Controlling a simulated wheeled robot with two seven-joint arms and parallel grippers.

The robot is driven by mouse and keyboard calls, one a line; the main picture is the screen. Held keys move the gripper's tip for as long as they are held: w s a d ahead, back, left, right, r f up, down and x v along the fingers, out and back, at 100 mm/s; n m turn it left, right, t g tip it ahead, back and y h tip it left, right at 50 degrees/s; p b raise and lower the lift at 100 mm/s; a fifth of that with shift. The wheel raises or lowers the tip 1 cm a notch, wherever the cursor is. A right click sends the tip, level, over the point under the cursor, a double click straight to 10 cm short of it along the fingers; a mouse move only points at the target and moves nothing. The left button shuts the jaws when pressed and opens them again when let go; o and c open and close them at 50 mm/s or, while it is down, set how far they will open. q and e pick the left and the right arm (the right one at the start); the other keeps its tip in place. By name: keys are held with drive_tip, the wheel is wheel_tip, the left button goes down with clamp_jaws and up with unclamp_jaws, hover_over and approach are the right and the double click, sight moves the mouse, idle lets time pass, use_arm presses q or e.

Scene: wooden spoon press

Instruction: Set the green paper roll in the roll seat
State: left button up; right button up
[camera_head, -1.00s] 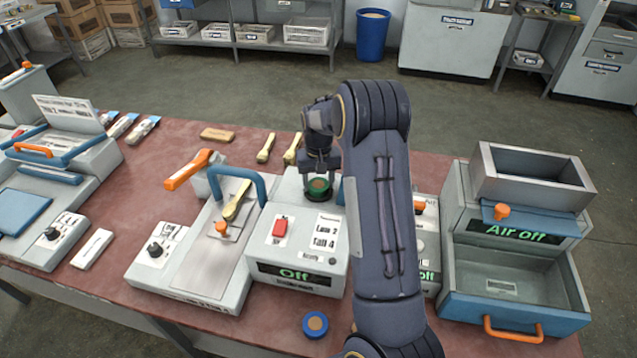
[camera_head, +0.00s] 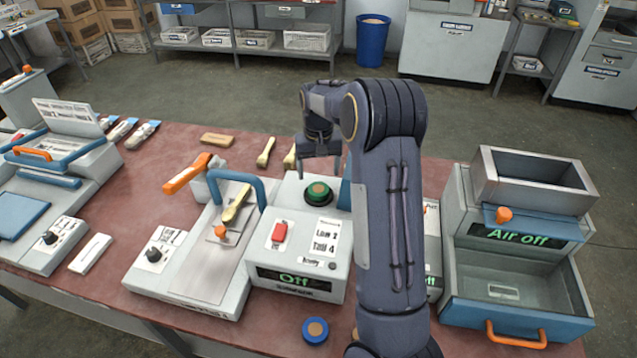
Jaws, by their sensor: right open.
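The green paper roll (camera_head: 319,193), a short green ring with a brown core, sits on the dark round roll seat (camera_head: 321,205) on top of the grey press unit whose display reads "Off". It looks level there. My right gripper (camera_head: 321,172) hangs just above and behind the roll with its fingers spread, apart from it and empty. My right arm crosses the middle of the view and hides part of the unit's right side. My left gripper is not in view.
A blue roll (camera_head: 316,329) lies on the red table's front edge. A wooden spoon (camera_head: 236,203) rests on the press bed, beside a blue handle and an orange lever (camera_head: 188,174). The "Air off" machine (camera_head: 520,235) stands at the right.

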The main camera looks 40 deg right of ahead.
sight(318, 189)
drive_tip(key=s+a+r+t+y, duration=0.2)
drive_tip(key=s+a+r, duration=0.45)
drive_tip(key=r, duration=0.45)
drive_tip(key=s+a+f+n+t+y, duration=0.1)
drive_tip(key=s+a+n, duration=0.1)
drive_tip(key=s+a, duration=0.6)
drive_tip(key=s+a+f+n+t, duration=0.1)
drive_tip(key=s+a+n+t, duration=0.1)
drive_tip(key=s+a, duration=0.6)
drive_tip(key=s, duration=0.5)
drive_tip(key=shift+s+f+t+y, duration=0.15)
drive_tip(key=shift+f+t+y, duration=0.15)
drive_tip(key=shift+f+y, duration=0.1)
